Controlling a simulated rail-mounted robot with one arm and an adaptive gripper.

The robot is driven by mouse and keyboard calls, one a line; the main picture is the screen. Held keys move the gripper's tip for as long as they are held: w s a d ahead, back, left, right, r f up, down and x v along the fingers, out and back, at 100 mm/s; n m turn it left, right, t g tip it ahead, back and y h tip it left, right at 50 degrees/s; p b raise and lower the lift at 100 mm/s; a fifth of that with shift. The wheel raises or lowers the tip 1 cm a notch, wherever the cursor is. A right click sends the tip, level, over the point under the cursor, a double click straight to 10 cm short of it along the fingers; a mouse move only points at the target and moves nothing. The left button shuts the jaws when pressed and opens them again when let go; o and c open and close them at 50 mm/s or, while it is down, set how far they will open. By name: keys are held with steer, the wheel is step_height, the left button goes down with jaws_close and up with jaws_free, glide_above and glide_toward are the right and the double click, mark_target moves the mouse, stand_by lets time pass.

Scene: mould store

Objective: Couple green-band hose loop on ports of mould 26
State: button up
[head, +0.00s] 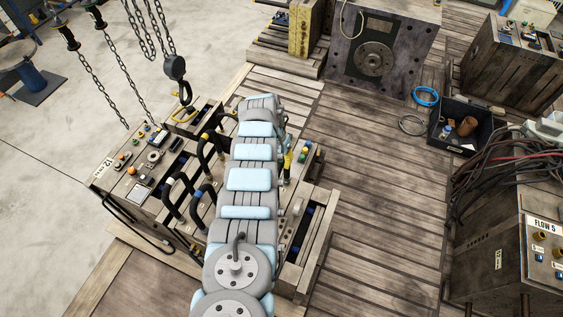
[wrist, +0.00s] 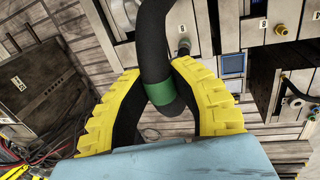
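In the wrist view my gripper (wrist: 158,70) has yellow ribbed fingers closed around a thick black hose loop (wrist: 154,35). The loop's green band (wrist: 158,92) sits between the fingers, and its bend hangs just below. Beyond it are pale mould faces with small number tags, a grey port (wrist: 184,46) and a brass port (wrist: 281,30). The hose ends are out of view, and I cannot read a 26. In the head view my arm hides most of the gripper; a yellow part (head: 288,161) shows at its right edge, above the mould row.
Black hose loops (head: 173,200) stand left of my arm. A control panel (head: 135,165) and hanging chains (head: 108,45) are farther left. At right are a dark bin (head: 462,143), a blue hose coil (head: 426,96) and the FLOW 5 cabinet (head: 490,250). The plank floor between is mostly clear.

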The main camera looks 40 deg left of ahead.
steer(key=o, duration=0.5)
steer(key=shift+a+r, duration=0.1)
steer(key=r, duration=0.4)
steer(key=a+r, duration=0.1)
steer(key=r, duration=0.2)
steer(key=a+r, duration=0.1)
steer(key=r, duration=0.3)
steer(key=shift+s+r, duration=0.3)
